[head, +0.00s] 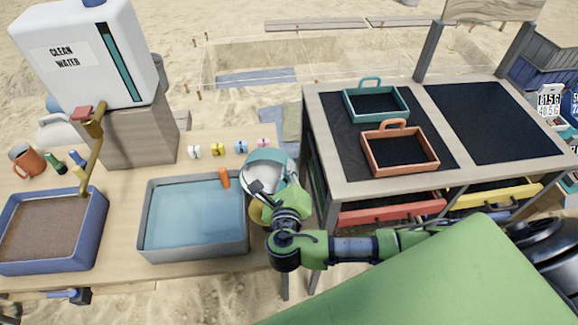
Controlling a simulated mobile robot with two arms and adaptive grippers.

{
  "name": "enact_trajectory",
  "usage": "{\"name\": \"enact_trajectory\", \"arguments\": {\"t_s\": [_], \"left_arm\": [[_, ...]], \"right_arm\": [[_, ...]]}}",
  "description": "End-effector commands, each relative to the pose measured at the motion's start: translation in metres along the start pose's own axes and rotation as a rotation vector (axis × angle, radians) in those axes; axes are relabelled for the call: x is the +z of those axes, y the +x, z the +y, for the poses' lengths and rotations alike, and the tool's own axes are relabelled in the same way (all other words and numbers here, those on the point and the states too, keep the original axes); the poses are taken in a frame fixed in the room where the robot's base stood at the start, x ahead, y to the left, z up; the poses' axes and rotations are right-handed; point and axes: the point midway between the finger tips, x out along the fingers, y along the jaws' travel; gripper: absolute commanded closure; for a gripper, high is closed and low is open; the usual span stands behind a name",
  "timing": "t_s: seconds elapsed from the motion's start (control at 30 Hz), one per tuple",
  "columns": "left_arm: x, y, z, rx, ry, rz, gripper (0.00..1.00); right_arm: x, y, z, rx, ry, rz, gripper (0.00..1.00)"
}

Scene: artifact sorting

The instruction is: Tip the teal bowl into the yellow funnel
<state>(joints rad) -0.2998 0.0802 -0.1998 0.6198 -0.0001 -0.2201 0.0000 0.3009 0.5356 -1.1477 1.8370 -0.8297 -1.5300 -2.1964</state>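The teal bowl (264,157) is at the right end of the wooden table, just right of the blue water tray. Its teal rim and pale inside show, and it looks tilted. My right gripper (259,189) is at the near side of the bowl and appears shut on its rim; the fingertips are small and partly hidden. The yellow funnel (256,213) shows only in part, below the bowl and behind my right wrist. I cannot tell whether bowl and funnel touch. My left gripper is not in view.
The water tray (150,255) has an orange object (224,179) at its far right edge. A brown-filled tray (100,232) and a water tank (85,60) are at left. Several small coloured tags stand behind the water tray. A black-topped table (325,130) at right holds teal and orange carriers.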

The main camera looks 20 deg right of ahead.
Motion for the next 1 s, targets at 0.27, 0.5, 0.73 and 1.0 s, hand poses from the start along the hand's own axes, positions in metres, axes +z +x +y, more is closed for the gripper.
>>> {"name": "enact_trajectory", "arguments": {"t_s": [0.27,0.5,0.73,1.0], "left_arm": [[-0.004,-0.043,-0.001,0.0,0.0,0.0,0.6],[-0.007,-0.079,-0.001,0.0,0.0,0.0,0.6],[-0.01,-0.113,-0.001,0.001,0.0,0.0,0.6],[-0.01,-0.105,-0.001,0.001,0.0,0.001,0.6]], "right_arm": [[0.011,-0.002,-0.01,0.061,0.008,0.07,1.0],[0.013,-0.003,-0.012,0.133,0.016,0.15,1.0],[0.017,-0.004,-0.015,0.227,0.029,0.254,1.0],[0.018,-0.002,-0.016,0.371,0.049,0.412,1.0]]}}
